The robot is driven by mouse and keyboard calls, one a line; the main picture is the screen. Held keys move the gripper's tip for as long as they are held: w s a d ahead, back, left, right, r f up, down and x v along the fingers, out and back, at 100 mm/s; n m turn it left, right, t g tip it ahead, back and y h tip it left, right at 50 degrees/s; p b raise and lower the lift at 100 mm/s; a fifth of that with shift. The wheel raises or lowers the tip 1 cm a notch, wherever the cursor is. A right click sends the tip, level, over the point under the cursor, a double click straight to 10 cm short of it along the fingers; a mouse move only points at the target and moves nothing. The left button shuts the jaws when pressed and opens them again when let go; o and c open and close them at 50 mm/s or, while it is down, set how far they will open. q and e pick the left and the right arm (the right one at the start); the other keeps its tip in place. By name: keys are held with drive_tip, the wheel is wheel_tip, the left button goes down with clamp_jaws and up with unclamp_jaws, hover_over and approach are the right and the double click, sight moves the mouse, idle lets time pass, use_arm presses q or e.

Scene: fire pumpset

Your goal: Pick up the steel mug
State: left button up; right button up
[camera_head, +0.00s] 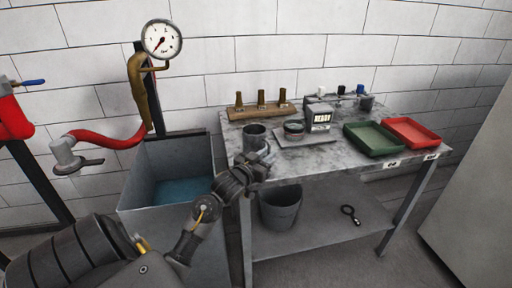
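The steel mug (255,135) is a grey metal cylinder, upright near the left front edge of the grey worktable (325,157). My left gripper (262,156) is directly in front of the mug's lower part, at the table's edge. The gripper hides the mug's base. It overlaps the mug in the picture, and I cannot tell whether the fingers touch it or how far apart they are. My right gripper is not in view.
A plate with a round tin (294,128) and a box marked READY (319,117) stand right of the mug. Green (373,139) and red (411,132) trays sit farther right. A wooden rack (262,108) is behind. A water tank (180,165) stands left.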

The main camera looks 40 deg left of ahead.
use_arm(q)
drive_tip(key=shift+c, duration=0.2)
clamp_jaws()
drive_tip(key=shift+r, duration=0.3)
